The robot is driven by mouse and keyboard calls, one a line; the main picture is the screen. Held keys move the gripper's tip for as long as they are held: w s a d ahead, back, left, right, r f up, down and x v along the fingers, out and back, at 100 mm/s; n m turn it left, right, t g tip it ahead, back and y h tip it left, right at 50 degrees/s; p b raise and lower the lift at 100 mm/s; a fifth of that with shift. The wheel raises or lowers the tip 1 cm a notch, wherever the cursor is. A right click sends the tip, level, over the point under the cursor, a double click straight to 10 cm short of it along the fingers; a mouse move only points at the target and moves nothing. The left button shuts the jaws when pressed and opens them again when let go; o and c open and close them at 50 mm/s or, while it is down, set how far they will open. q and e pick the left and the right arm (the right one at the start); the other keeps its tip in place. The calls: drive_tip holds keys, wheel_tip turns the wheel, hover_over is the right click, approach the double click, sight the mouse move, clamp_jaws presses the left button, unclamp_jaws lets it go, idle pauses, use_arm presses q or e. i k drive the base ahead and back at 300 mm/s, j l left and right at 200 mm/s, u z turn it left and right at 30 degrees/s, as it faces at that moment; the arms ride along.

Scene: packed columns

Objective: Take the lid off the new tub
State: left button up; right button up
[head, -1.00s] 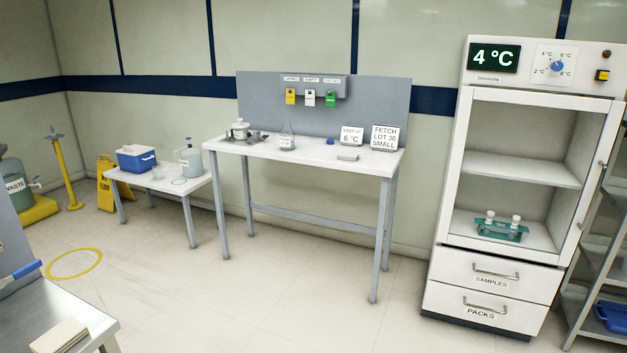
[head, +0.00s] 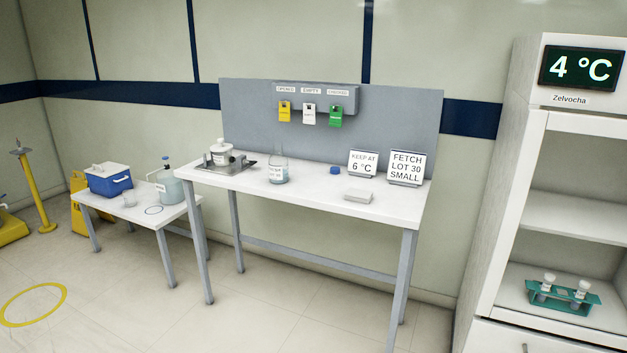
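A white tub-like container (head: 221,152) with a knobbed top stands on a metal tray (head: 243,165) at the left end of the tall white bench (head: 320,196). Its top looks in place, but it is too small to tell whether this is the new tub. A clear bottle or beaker with a white label (head: 278,173) stands to its right. A small blue cap-like thing (head: 334,170) lies further right on the bench. Neither of my grippers is in view.
A flat pale block (head: 358,196) and two signs, "KEEP AT 6 °C" (head: 363,162) and "FETCH LOT 30 SMALL" (head: 406,167), are on the bench. A low side table (head: 120,206) holds a blue cooler (head: 109,180). An open cabinet (head: 535,180) stands right. Floor in front is clear.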

sight(222, 146)
drive_tip(key=i+l+u, duration=0.1)
drive_tip(key=i+u, duration=0.25)
drive_tip(key=i, duration=0.2)
drive_tip(key=i+l+u, duration=0.3)
drive_tip(key=i, duration=0.25)
drive_tip(key=i+l+u, duration=0.3)
drive_tip(key=i+u, duration=0.15)
drive_tip(key=i+l+u, duration=0.45)
drive_tip(key=k, duration=0.05)
